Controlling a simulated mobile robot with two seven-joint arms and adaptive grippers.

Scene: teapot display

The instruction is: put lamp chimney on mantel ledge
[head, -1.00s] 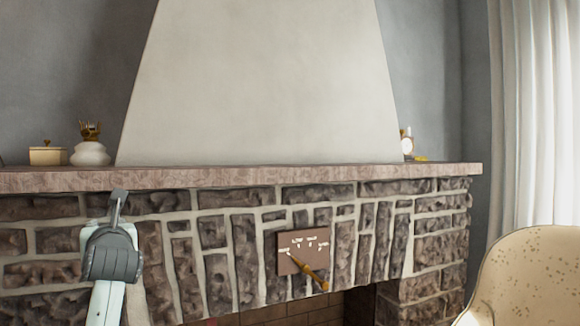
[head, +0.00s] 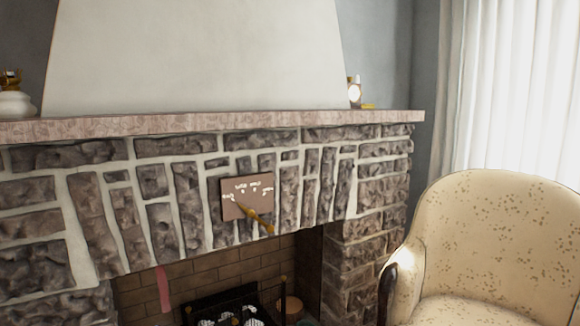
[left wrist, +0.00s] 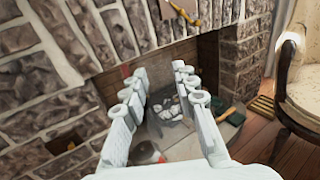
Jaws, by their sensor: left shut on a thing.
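The mantel ledge (head: 220,124) is a long pinkish stone shelf across the head view, above the stone fireplace front. My left gripper (left wrist: 160,88) shows only in the left wrist view, its two pale fingers held apart around something. The lamp chimney is hard to make out there; a faint, see-through shape seems to lie between the fingers, with the hearth showing through. The gripper is in front of the fireplace, apart from the ledge. My right gripper is in neither view.
A white pot (head: 15,104) stands on the ledge's left end, and a small clock-like thing (head: 354,92) near its right end. The ledge between them looks clear. A spotted armchair (head: 490,240) stands at the right. A plaque (head: 247,197) hangs on the stones.

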